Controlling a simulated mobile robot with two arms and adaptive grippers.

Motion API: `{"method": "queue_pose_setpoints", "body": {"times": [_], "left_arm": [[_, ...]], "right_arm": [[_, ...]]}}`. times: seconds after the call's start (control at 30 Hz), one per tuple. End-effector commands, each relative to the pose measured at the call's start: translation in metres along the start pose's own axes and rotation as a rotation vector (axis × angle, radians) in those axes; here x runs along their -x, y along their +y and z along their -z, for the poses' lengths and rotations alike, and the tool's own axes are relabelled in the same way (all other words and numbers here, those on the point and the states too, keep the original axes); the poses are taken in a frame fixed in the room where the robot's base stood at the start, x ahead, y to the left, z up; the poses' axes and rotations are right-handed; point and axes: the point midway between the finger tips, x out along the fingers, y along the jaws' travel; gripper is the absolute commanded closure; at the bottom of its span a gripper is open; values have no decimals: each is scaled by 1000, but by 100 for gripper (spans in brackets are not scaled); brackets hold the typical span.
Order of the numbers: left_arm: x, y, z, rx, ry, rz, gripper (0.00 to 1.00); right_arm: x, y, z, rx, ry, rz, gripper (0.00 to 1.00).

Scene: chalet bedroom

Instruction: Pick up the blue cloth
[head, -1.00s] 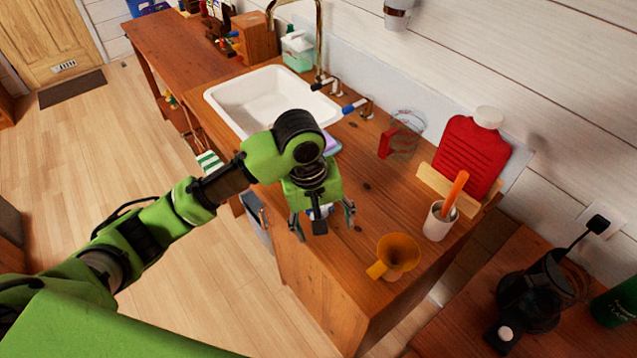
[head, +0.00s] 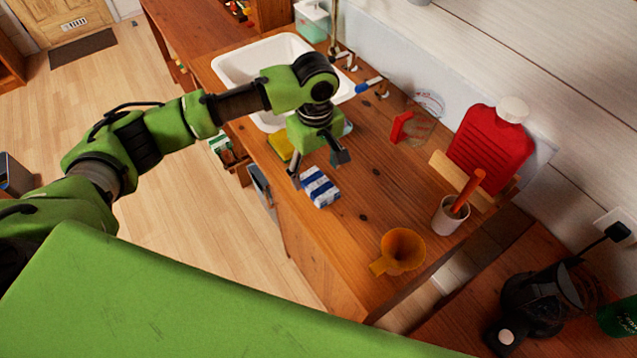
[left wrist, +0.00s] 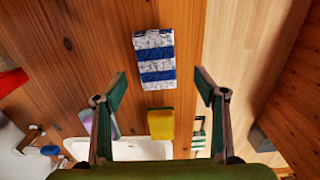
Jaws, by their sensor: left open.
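The blue cloth (head: 320,188) is a folded blue-and-white striped piece lying flat on the wooden counter, near its front edge. In the left wrist view the cloth (left wrist: 155,58) lies beyond the fingertips, roughly centred between them. My left gripper (head: 317,168) is open and empty, pointing down over the counter just on the sink side of the cloth. In the left wrist view its two fingers (left wrist: 160,88) are spread wide. No contact with the cloth shows. My right gripper is in neither view.
A yellow sponge (head: 280,147) lies between the cloth and the white sink (head: 232,68). Bare counter lies between.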

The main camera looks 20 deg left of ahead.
Motion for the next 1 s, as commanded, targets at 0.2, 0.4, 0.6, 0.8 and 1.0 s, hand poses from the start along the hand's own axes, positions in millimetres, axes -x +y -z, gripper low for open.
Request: {"method": "queue_pose_setpoints", "body": {"times": [0.2,0.4,0.6,0.8,1.0], "left_arm": [[-20,4,0,0,-1,3,35],[-48,8,1,-1,0,1,35],[-54,8,1,-2,1,-1,35],[-54,8,1,-2,1,-1,61],[-54,7,1,-2,1,-1,71]], "right_arm": [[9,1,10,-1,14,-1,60],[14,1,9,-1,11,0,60],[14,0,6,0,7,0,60],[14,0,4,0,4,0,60],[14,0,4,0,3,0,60]]}}
